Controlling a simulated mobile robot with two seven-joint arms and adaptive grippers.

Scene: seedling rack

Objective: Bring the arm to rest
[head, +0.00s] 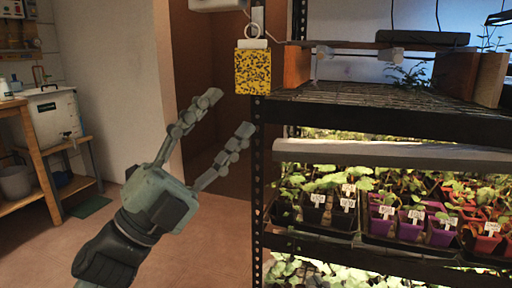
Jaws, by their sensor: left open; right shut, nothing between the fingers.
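My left gripper (232,112) is open and empty. Its two long fingers are spread and point up to the right, in front of the doorway and left of the rack's front post. It is apart from the rack in the picture, with its fingertips just below and left of a yellow speckled block (253,72) at the rack's upper corner. My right gripper is not in the picture.
The black metal seedling rack (258,190) fills the right side, with potted seedlings (345,205) on a lit shelf. Wooden blocks (297,66) stand on the upper shelf. A wooden bench (35,150) with a white box (52,115) is at left. Floor between is clear.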

